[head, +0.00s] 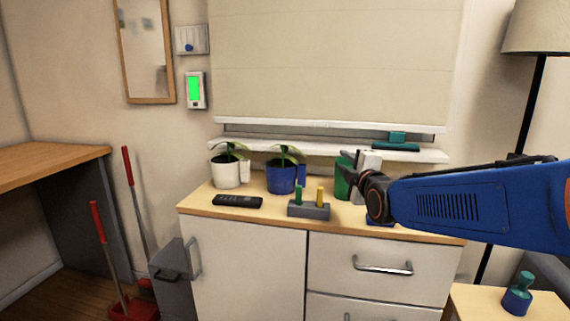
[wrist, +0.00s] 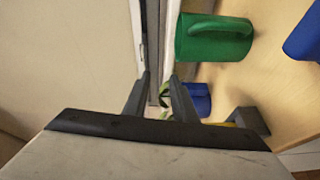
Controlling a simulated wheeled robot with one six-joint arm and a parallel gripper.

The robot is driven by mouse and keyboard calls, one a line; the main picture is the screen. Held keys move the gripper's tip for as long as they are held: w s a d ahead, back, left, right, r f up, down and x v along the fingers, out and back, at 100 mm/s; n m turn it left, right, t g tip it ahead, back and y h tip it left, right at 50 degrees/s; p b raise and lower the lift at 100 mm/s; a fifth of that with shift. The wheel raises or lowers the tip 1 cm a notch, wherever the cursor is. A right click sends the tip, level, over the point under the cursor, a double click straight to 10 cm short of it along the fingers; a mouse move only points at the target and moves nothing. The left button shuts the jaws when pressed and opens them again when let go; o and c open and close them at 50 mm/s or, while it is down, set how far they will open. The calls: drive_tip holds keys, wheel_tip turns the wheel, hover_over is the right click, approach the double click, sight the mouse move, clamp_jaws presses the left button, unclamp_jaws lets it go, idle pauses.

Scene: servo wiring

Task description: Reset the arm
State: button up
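My blue arm (head: 470,205) reaches in from the right in the head view, over the right part of the cabinet top. My gripper (head: 350,160) points left, close to a green mug (head: 342,182) that it partly hides. In the wrist view my gripper (wrist: 160,76) has its two fingers apart, with nothing held between them. The green mug (wrist: 213,40) lies to the right of the fingers there, apart from them.
The cabinet top (head: 255,217) holds a white plant pot (head: 226,175), a blue plant pot (head: 282,180), a black remote (head: 237,201) and a grey block with pegs (head: 308,211). The window sill (head: 320,148) and blind (head: 330,60) are close behind.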

drive_tip(key=s+d+f+m+g, duration=0.1)
drive_tip(key=s+f+m+g, duration=0.3)
drive_tip(key=s+f, duration=0.3)
drive_tip(key=s+d+f+m+g, duration=0.2)
drive_tip(key=s+f+m+g, duration=0.2)
drive_tip(key=s, duration=1.3)
drive_tip(key=s+d+f+m+g+h, duration=0.1)
drive_tip(key=s+f+m+g, duration=0.4)
drive_tip(key=s+f+m, duration=0.4)
drive_tip(key=s+f, duration=0.2)
drive_tip(key=s, duration=0.1)
drive_tip(key=shift+d, duration=0.3)
drive_tip(key=shift+s, duration=0.1)
drive_tip(key=shift+s+d, duration=0.1)
